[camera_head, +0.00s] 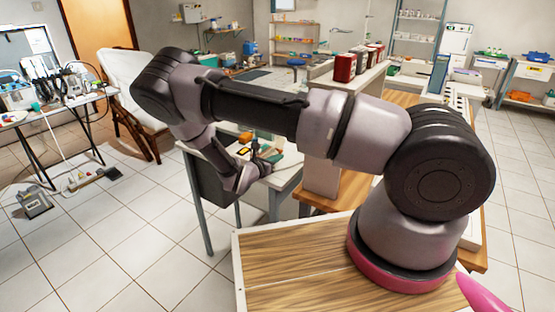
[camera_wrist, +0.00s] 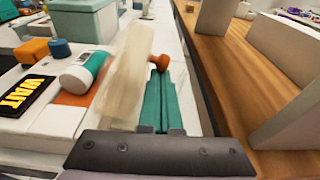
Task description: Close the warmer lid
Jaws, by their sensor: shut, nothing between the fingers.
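The warmer looks to be the white unit with a lit "WAIT" display (camera_wrist: 27,93) at the left of the wrist view. A pale, blurred, tilted panel (camera_wrist: 122,78) stands up beside it; it may be the raised lid, but I cannot tell for certain. An orange-brown knob (camera_wrist: 159,62) is just right of the panel. My gripper (camera_wrist: 160,105) is shut and empty, close to the panel's lower right. Whether it touches the panel is unclear. In the head view my gripper (camera_head: 256,155) is low over the white worktop (camera_head: 285,178), and the warmer is small and partly hidden.
A white bottle with a teal band (camera_wrist: 83,72) and a blue-capped orange item (camera_wrist: 60,48) lie near the display. A wooden shelf surface (camera_wrist: 235,60) with pale uprights runs along the right. Tiled floor (camera_head: 130,225) is open at the left of the head view.

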